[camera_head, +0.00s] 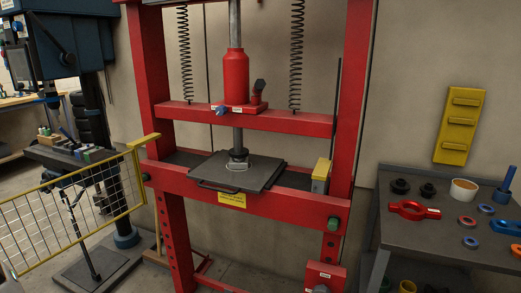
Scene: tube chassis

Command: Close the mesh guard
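The mesh guard (72,218) is a yellow-framed wire panel at the left of the head view. It stands swung out to the left, away from the front of the red press. Its right edge is a yellow post (137,175) beside the press's left upright, and its left end runs out of the picture. A yellow block (321,176) sits on the right side of the press bed. The press's dark plate (238,172) with a handle lies open to the front, under the ram. My gripper is not in view.
A dark table (450,245) at the right holds rings, cups and a red clamp-like part (414,210). A red box (325,277) stands low before the press. A drill-press-like machine (70,50) stands behind the guard. The space before the press bed looks clear.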

